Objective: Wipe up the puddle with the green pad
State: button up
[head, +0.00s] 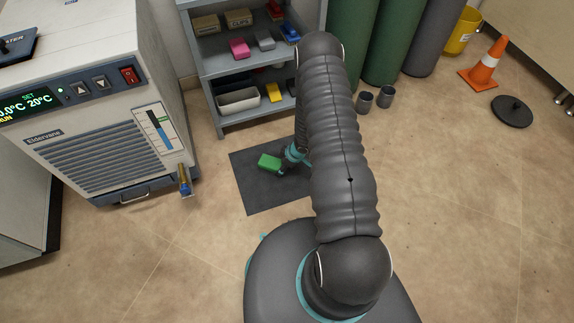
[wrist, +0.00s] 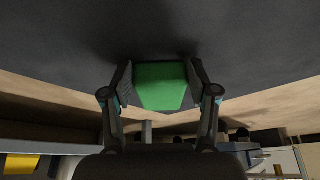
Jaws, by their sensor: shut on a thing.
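The green pad (head: 269,162) is a small block above or on a dark mat (head: 250,196) on the floor; from the head view I cannot tell whether it touches the mat. My gripper (head: 281,160) is shut on it, mostly hidden behind my arm. In the wrist view the green pad (wrist: 160,85) sits between the two fingers of my gripper (wrist: 160,76), with the dark mat surface beyond. I cannot make out a puddle in either view.
A chiller (head: 100,110) with a brass drain valve (head: 184,181) stands left of the mat. A grey shelf (head: 222,67) with coloured boxes is behind it. Gas cylinders (head: 388,45), two grey cups, an orange cone (head: 486,66) and a yellow bucket (head: 462,31) stand right. Open floor lies left front.

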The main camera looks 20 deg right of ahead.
jog(key=shift+a, duration=0.7)
jog(key=shift+r, duration=0.2)
jog(key=shift+r+p, duration=2.35)
jog(key=shift+r, duration=0.45)
jog(key=shift+r+p, duration=1.25)
jog(key=shift+r, duration=0.25)
